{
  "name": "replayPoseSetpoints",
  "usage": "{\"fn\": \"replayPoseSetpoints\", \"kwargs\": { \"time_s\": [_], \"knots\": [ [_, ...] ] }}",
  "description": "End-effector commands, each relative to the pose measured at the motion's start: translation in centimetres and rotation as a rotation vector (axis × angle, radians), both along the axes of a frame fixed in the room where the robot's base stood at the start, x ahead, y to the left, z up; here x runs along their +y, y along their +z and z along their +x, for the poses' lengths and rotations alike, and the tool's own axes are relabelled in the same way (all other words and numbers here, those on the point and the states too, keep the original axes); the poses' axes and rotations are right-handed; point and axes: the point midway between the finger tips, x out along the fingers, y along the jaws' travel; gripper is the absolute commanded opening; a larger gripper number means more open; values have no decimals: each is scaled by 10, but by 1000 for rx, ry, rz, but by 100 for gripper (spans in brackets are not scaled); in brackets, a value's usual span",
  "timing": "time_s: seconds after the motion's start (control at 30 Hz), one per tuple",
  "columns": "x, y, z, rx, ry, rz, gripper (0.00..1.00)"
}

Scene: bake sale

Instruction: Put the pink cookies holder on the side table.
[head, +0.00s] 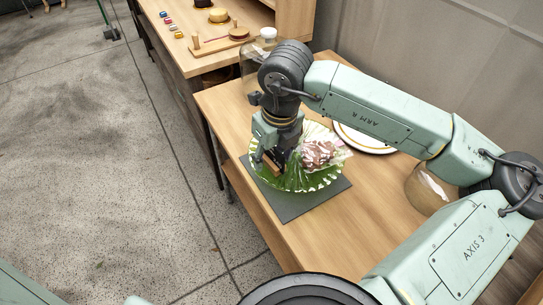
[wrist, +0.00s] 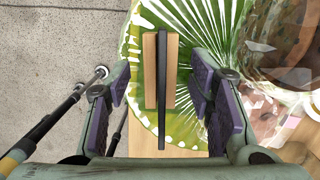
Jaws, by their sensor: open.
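A pink-and-brown heap in clear wrap (head: 322,152), possibly the pink cookies holder, lies on a green fluted plate (head: 297,183). The wrist view shows a pinkish patch (wrist: 266,124) at right. My gripper (head: 271,160) points down over the plate's left part, left of the heap. In the wrist view my gripper (wrist: 160,95) is open. A light wooden piece with a dark bar (wrist: 150,70) appears between its fingers, over the plate (wrist: 205,25). I cannot tell whether the fingers touch it. My gripper hides part of the plate.
The plate rests on a dark grey mat (head: 325,200) on a wooden table (head: 220,105). A white plate (head: 375,145) and a round brown container (head: 425,190) are behind and right. A wooden counter (head: 160,25) holds a peg board (head: 215,43) and small coloured pieces. Open floor lies left.

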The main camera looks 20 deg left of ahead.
Motion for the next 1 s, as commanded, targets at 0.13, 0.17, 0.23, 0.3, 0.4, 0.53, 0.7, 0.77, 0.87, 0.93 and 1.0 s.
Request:
{"fn": "replayPoseSetpoints", "kwargs": {
  "time_s": [0.13, 0.17, 0.23, 0.3, 0.4, 0.53, 0.7, 0.77, 0.87, 0.93, 1.0],
  "knots": [
    [0, -1, 0, 0, 0, 0, 48],
    [0, -1, 0, 0, 0, 0, 48],
    [0, -1, 0, 0, 0, 0, 46],
    [0, -1, 0, 0, 0, 0, 42],
    [0, -1, 0, 0, 0, 0, 35],
    [0, -1, 0, 0, 0, 0, 26],
    [0, -1, 0, 0, 0, 0, 15],
    [0, -1, 0, -1, 0, -1, 11],
    [0, -1, 0, -1, 0, -1, 4],
    [0, -1, 0, -1, 0, -1, 0],
    [0, -1, 0, -1, 0, 0, 0]
  ]
}}
